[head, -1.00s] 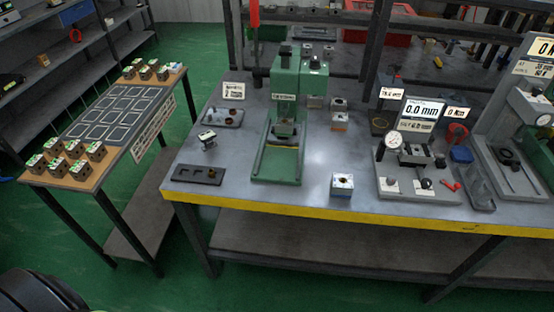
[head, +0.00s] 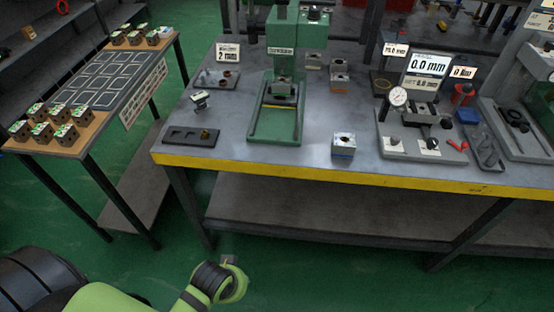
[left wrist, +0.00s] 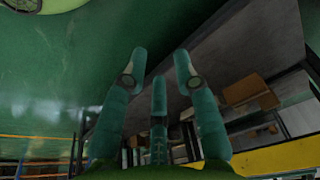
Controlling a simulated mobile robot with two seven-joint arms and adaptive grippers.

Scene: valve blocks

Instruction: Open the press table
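The green press (head: 297,40) stands on the grey workbench (head: 230,105). Its long green base (head: 275,128) runs toward the bench's front edge. A block with a yellow strip (head: 281,102) sits under the press head; I cannot tell how it is fixed. My left arm (head: 110,298) enters the head view at bottom left, in front of and below the bench, well apart from the press. The left gripper (left wrist: 160,75) shows in the left wrist view with its fingers spread and nothing between them. My right gripper is not in view.
A metal block (head: 343,143) and a dark tray (head: 190,138) stand either side of the press base. A gauge stand (head: 420,145) is to the right. A side table (head: 95,85) with several small blocks stands left. The bench's yellow front edge (head: 300,173) is near my arm.

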